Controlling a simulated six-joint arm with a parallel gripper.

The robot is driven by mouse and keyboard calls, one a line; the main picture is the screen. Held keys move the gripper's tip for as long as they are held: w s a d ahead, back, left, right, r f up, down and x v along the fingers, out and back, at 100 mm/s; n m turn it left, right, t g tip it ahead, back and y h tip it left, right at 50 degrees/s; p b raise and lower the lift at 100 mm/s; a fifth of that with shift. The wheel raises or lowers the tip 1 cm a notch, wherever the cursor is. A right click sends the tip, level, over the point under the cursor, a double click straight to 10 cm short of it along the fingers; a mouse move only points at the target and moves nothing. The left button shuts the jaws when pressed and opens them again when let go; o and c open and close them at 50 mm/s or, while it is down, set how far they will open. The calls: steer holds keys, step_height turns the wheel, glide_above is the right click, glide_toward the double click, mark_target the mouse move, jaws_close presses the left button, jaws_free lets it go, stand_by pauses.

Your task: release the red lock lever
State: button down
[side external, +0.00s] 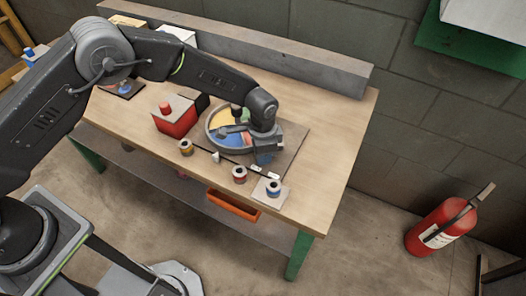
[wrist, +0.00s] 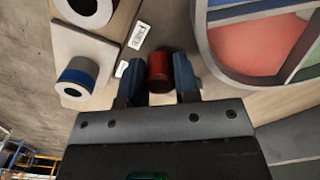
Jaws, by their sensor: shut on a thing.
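The red lock lever (wrist: 159,68) shows in the wrist view as a short red cylinder with a dark end. My gripper (wrist: 159,78) has its two blue fingers on either side of it and is shut on it. In the side view my gripper (side external: 263,158) is low over the board at the right edge of the round tray; the lever is hidden there. The round tray (side external: 209,133) has coloured sectors, and its grey rim (wrist: 212,62) fills the upper right of the wrist view.
A blue-banded spool (side external: 273,187) stands on a white plate; a red-banded spool (side external: 239,174) and a yellow one (side external: 186,147) stand nearby. A red box with a knob (side external: 175,122) is left of the tray. The table's right end (side external: 325,170) is clear.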

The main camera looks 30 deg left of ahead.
steer(key=c, duration=0.8)
jaws_free()
steer(key=shift+c, duration=0.2)
step_height(320, 180, up, 14)
